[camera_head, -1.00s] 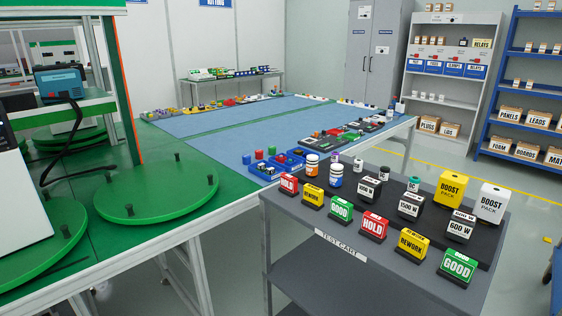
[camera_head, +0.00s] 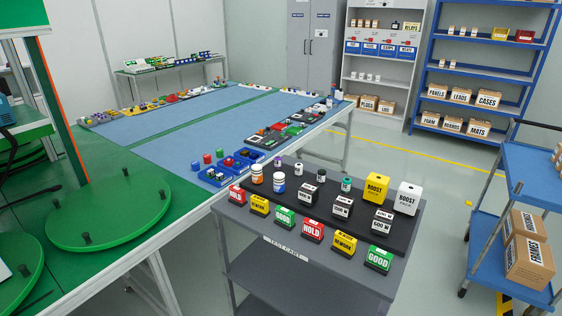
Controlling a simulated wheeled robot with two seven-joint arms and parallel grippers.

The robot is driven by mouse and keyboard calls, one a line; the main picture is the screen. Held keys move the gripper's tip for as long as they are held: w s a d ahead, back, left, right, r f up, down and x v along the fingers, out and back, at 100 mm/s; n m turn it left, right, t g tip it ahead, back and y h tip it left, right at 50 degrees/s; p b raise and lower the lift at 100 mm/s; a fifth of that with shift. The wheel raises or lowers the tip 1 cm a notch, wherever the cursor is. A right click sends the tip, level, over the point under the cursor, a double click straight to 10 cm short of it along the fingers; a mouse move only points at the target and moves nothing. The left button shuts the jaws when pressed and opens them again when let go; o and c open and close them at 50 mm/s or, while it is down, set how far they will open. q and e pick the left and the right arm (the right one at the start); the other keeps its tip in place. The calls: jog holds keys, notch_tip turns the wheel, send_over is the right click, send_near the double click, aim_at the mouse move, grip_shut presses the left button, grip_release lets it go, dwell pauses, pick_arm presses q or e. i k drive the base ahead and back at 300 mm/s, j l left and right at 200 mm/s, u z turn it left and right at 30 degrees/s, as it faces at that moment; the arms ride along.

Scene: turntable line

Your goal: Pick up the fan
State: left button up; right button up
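I cannot make out a fan in the head view; the small parts on the long table are too small to tell apart. The long table (camera_head: 180,150) has blue mats and runs back from the green bench. Several small coloured parts line its edges, and blue trays (camera_head: 216,177) sit at its near right corner. A grey test cart (camera_head: 330,262) in front carries labelled blocks, small cylinders and boost packs. Neither of my grippers shows in the view.
A green turntable (camera_head: 110,222) with pegs lies on the bench at left. A blue trolley (camera_head: 520,185) with boxes stands at right. Shelves (camera_head: 480,70) and a grey cabinet (camera_head: 313,45) line the back. Open floor (camera_head: 420,215) lies between the test cart and the trolley.

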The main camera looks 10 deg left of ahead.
aim_at(229, 164)
jog(key=i+l+z, duration=0.2)
jog(key=l, duration=0.2)
jog(key=l+z, duration=0.15)
jog(key=l, duration=0.25)
jog(key=i+l+z, duration=0.2)
jog(key=l, duration=0.2)
jog(key=l+z, duration=0.2)
jog(key=l, duration=0.15)
jog(key=i+l, duration=0.2)
jog(key=i, duration=0.15)
jog(key=i+l+z, duration=0.1)
jog(key=i, duration=0.25)
jog(key=i+l+z, duration=0.1)
jog(key=i+l, duration=0.2)
jog(key=i+j+u, duration=0.15)
jog(key=i+u, duration=0.25)
jog(key=i, duration=0.2)
jog(key=i+u, duration=0.4)
jog(key=i, duration=0.2)
jog(key=i+l+u, duration=0.4)
jog(key=i, duration=0.15)
jog(key=i+j+u, duration=0.15)
jog(key=i+u, duration=0.2)
jog(key=i, duration=0.3)
jog(key=i+u, duration=0.4)
jog(key=i, duration=0.25)
jog(key=i+l+u, duration=0.2)
jog(key=i+u, duration=0.15)
jog(key=i, duration=0.3)
